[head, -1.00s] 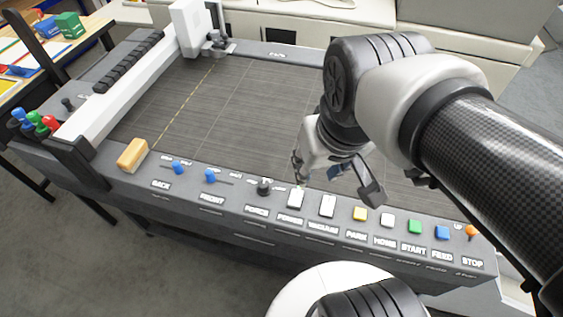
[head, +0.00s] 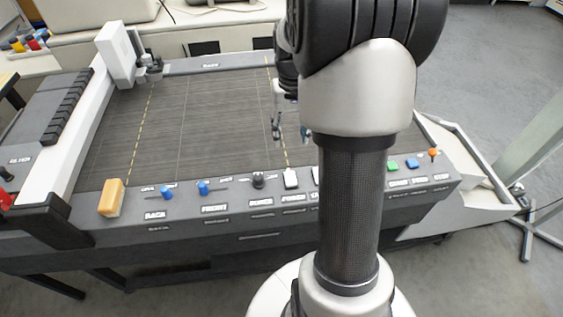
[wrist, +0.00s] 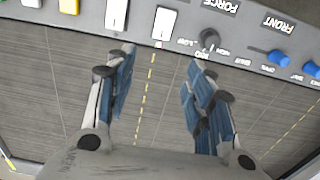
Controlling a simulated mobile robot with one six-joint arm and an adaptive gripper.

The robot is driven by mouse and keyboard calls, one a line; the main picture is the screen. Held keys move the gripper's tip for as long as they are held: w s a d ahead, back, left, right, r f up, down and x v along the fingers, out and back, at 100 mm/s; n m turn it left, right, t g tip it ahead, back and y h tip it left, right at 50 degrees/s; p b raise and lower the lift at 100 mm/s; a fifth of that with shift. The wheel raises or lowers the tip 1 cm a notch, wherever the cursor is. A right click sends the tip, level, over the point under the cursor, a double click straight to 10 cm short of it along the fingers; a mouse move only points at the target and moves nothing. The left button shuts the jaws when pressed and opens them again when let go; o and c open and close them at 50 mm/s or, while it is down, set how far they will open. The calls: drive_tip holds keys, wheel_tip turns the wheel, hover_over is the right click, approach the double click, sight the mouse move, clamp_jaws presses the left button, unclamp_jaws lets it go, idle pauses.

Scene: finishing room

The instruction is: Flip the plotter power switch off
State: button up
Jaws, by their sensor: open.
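The plotter (head: 190,110) has a control strip along its near edge. The white power switch (head: 291,179) is a rocker on that strip, right of the black force knob (head: 258,180). It also shows in the wrist view (wrist: 164,23), upside down, just beyond my fingertips. I cannot tell which way it is tipped. A similar white vacuum switch (wrist: 116,14) is beside it, mostly hidden behind my arm in the head view. My gripper (head: 290,132) is open and empty above the dark bed, behind the strip. Its blue-padded fingers (wrist: 160,62) point towards the strip, touching nothing visible.
Two blue sliders (head: 203,188) are left of the knob, and an orange-tan block (head: 112,198) is at the strip's left end. Green (head: 412,163) and orange stop (head: 433,153) controls are at the right. The white gantry (head: 75,120) stands at the bed's left.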

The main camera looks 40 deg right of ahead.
sight(289, 172)
wheel_tip(289, 172, down, 15)
drive_tip(key=b, duration=0.4)
drive_tip(key=shift+c, duration=0.3)
drive_tip(key=c, duration=1)
drive_tip(key=t+b, duration=0.1)
drive_tip(key=h+b, duration=0.1)
drive_tip(key=b, duration=0.1)
drive_tip(key=shift+s+a+t, duration=0.2)
drive_tip(key=shift+t, duration=0.2)
drive_tip(key=shift+s+a+r+t+h+b, duration=0.1)
drive_tip(key=shift+s+r+t+h+b, duration=0.1)
drive_tip(key=shift+t+h+b, duration=0.45)
drive_tip(key=shift+r, duration=0.2)
drive_tip(key=o, duration=1.1)
drive_tip(key=shift+c, duration=0.2)
